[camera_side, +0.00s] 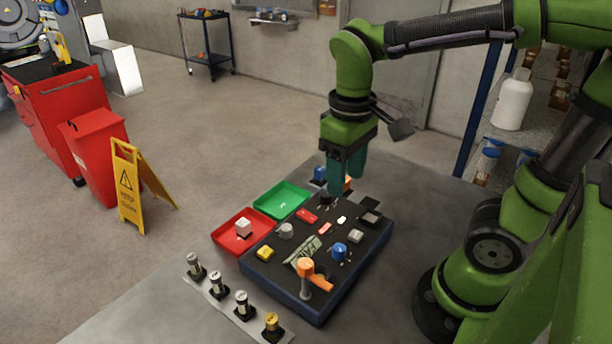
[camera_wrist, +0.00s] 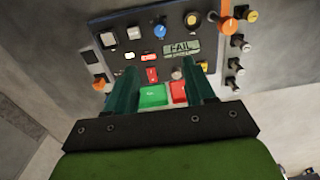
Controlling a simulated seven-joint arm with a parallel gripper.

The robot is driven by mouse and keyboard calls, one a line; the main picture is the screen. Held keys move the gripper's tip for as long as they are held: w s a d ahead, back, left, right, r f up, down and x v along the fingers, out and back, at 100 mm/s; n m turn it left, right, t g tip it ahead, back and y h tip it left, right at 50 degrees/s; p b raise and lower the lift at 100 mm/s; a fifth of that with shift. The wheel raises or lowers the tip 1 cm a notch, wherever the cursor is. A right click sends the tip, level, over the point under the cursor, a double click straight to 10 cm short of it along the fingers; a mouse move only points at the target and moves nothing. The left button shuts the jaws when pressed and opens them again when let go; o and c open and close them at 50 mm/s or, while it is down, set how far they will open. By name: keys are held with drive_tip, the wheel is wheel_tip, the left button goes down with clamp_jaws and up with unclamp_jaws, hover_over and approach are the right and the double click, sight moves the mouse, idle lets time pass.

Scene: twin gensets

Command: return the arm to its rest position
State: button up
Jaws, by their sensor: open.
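My gripper (camera_side: 347,178) hangs at the end of my green arm, fingers pointing down, above the far end of the dark control panel (camera_side: 262,272). In the wrist view its two teal fingers (camera_wrist: 163,92) stand apart with nothing between them. The fingers look clear of the panel, but the side view does not show the exact height. The panel carries a FAIL display (camera_side: 303,256), a blue knob (camera_side: 339,251), an orange-handled lever (camera_side: 314,275) and several buttons and switches.
Several knobbed posts (camera_side: 241,302) line the table's front. A shelf with a white bottle (camera_side: 513,98) stands at right. A yellow floor sign (camera_side: 128,188) stands at left.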

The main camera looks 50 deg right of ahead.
drive_tip(key=m+t, duration=0.1)
drive_tip(key=t, duration=0.1)
drive_tip(key=r+m+t+y, duration=0.1)
drive_tip(key=t, duration=0.1)
drive_tip(key=d+r+m+t+y, duration=0.1)
drive_tip(key=t, duration=0.2)
drive_tip(key=shift+s+r+m, duration=0.1)
drive_tip(key=shift+s+m, duration=0.3)
